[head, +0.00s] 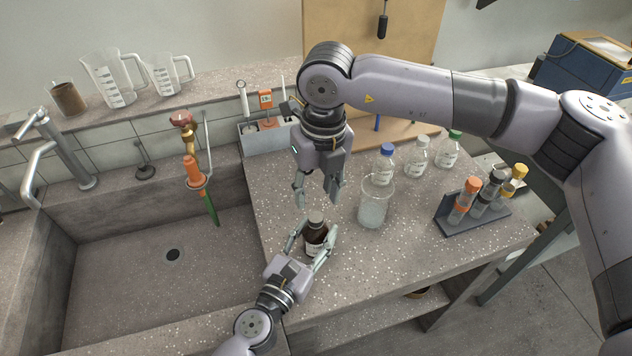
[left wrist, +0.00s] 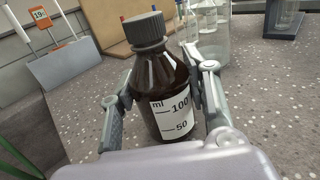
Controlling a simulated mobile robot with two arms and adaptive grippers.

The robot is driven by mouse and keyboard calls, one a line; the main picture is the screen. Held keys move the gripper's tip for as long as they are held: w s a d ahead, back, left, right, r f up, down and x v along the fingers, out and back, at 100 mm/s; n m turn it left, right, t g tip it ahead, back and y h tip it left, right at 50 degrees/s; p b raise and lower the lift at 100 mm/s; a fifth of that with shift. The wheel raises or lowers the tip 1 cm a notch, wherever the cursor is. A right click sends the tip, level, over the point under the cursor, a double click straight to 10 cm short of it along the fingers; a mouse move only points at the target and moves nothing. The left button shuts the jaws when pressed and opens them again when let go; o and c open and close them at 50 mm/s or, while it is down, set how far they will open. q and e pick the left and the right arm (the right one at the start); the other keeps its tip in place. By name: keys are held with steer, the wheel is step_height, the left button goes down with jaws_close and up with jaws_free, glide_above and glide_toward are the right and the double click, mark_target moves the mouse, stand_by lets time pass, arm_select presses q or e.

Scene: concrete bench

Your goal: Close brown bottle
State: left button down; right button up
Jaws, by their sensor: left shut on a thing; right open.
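The brown bottle (head: 315,237) stands upright on the bench beside the sink. It is dark brown with a white volume label, which shows in the left wrist view (left wrist: 165,85). A grey ribbed cap (left wrist: 145,30) sits on its neck; I cannot tell how tightly. My left gripper (head: 312,248) is shut around the bottle's body, with one finger on each side. My right gripper (head: 319,200) points down above the bottle, open and empty, its fingertips a little above the cap (head: 316,216) and apart from it.
A glass beaker (head: 372,206) stands close to the right of the bottle. Clear bottles with blue (head: 385,165), white (head: 415,160) and green (head: 448,150) caps stand behind it. A tube rack (head: 473,212) is at the right. The sink (head: 150,270) lies left, with a grey box (head: 265,137) behind.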

mark_target(316, 216)
steer(key=n, duration=0.5)
steer(key=shift+r+n, duration=0.25)
steer(key=shift+n, duration=0.15)
steer(key=n, duration=0.5)
steer(key=shift+r, duration=0.2)
steer(key=n, duration=0.5)
steer(key=shift+r+n+h, duration=0.15)
steer(key=shift+n+h, duration=0.15)
steer(key=shift+n, duration=0.1)
steer(key=n, duration=0.4)
steer(key=shift+r+n, duration=0.2)
steer(key=shift+n, duration=0.1)
steer(key=shift+f, duration=4.05)
steer(key=shift+c, duration=0.5)
